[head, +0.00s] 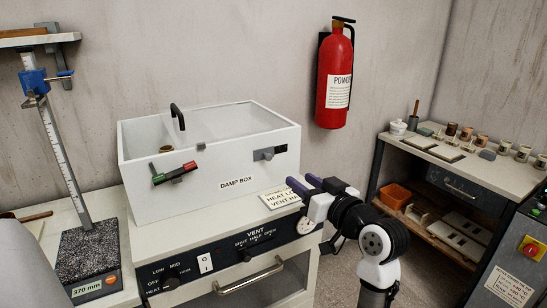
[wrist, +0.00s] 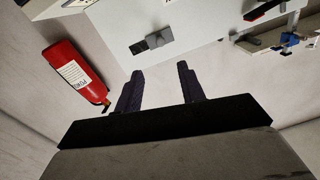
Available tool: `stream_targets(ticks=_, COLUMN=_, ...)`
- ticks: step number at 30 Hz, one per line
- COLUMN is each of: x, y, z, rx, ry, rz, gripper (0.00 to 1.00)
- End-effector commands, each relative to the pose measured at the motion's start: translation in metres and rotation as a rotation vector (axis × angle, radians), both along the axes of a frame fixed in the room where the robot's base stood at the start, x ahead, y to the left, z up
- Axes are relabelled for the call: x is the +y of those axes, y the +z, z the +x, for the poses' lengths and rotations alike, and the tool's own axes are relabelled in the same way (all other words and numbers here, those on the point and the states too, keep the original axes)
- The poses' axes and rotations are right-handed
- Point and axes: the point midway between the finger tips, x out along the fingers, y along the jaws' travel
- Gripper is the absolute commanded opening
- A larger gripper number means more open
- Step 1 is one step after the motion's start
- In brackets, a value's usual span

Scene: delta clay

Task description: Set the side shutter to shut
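The white damp box (head: 200,205) stands on the bench with its label (head: 236,183) on the front. What looks like the side shutter (head: 270,153), a small grey plate with a knob, is at the right end of that front wall. It also shows in the wrist view (wrist: 152,42), near the top middle. I cannot read its setting. My gripper (head: 304,183) is to the lower right of the shutter, apart from it. In the wrist view, my gripper (wrist: 159,72) has its two dark fingers spread with nothing between them.
A red and green handle (head: 174,174) is on the box front, left of the label. A card (head: 281,198) lies by the box's right corner, near my fingers. Below is a panel with a VENT knob (head: 245,255) and a drawer handle (head: 250,277). A fire extinguisher (head: 334,80) hangs behind.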

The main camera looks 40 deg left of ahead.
Motion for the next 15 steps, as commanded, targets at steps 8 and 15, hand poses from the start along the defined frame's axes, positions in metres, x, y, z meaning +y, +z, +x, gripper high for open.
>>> stream_targets(ticks=8, x=0.056, y=0.003, z=0.017, rx=0.001, ry=0.003, rz=0.0, gripper=0.39)
stream_targets(ticks=15, x=0.098, y=0.003, z=0.032, rx=0.0, ry=0.001, rz=-0.001, gripper=0.39)
